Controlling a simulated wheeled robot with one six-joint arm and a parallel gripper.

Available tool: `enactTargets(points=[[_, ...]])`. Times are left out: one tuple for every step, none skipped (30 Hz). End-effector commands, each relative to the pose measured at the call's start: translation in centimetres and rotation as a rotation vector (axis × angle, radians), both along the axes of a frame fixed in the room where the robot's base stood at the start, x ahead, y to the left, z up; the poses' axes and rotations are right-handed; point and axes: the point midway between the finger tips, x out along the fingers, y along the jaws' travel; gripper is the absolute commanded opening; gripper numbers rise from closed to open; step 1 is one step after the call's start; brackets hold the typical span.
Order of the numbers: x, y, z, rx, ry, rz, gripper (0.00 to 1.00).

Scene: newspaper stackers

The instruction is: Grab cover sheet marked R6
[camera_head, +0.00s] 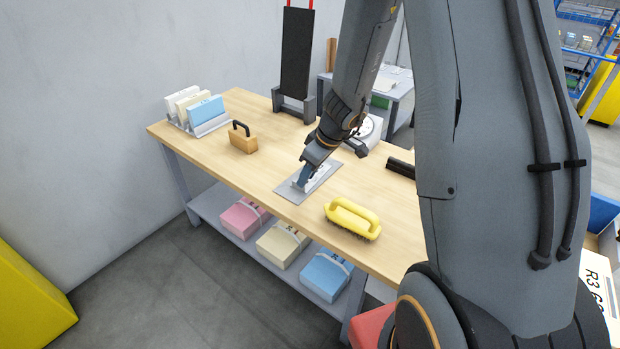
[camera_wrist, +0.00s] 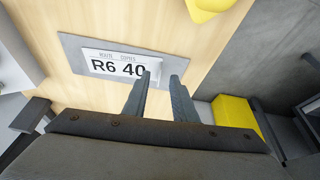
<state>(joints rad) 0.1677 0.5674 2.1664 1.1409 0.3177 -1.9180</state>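The white cover sheet marked "R6 40" (camera_wrist: 108,66) lies on a grey plate (camera_wrist: 70,42) on the wooden table. In the head view the grey plate (camera_head: 290,190) is near the table's front edge, with the sheet partly hidden by my gripper (camera_head: 300,183). In the wrist view the two fingers of my gripper (camera_wrist: 163,88) stand apart with a gap between them. One fingertip overlaps the right end of the sheet, where a raised or curled edge seems to show. I cannot tell whether the fingers touch it.
A yellow brush (camera_head: 352,217) lies right of the plate. A wooden block with a black handle (camera_head: 243,140) and a rack of cards (camera_head: 210,125) stand to the left. Pink, cream and blue stacks (camera_head: 327,273) sit on the lower shelf. A dark upright stand (camera_head: 296,60) is behind.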

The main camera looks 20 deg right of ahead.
Motion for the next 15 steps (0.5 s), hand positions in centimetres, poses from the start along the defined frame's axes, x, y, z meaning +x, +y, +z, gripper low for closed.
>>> enactTargets(points=[[0.1,0.2,-0.8,0.000,0.004,0.000,0.25],[0.2,0.2,-1.2,0.000,0.004,-0.001,0.25],[0.4,0.4,-1.7,0.000,0.004,-0.001,0.25],[0.6,0.5,-2.1,0.000,0.003,0.001,0.25],[0.7,0.5,-2.4,0.001,0.003,0.000,0.25],[0.8,0.6,-2.7,0.001,0.002,0.001,0.25],[0.9,0.7,-2.9,0.001,0.002,0.002,0.25],[0.9,0.7,-3.0,0.000,0.001,0.000,0.25],[1.0,0.8,-3.1,0.001,0.001,-0.001,0.25],[1.0,0.8,-3.1,0.001,0.001,0.000,0.25],[1.0,0.8,-3.1,0.001,0.001,0.000,0.25],[1.0,0.8,-3.1,0.001,0.001,0.000,0.25],[1.0,0.8,-3.1,0.000,0.000,0.000,0.25],[1.0,0.8,-3.1,0.000,0.000,0.000,0.25],[1.0,0.8,-3.1,0.001,0.001,0.000,0.25]])
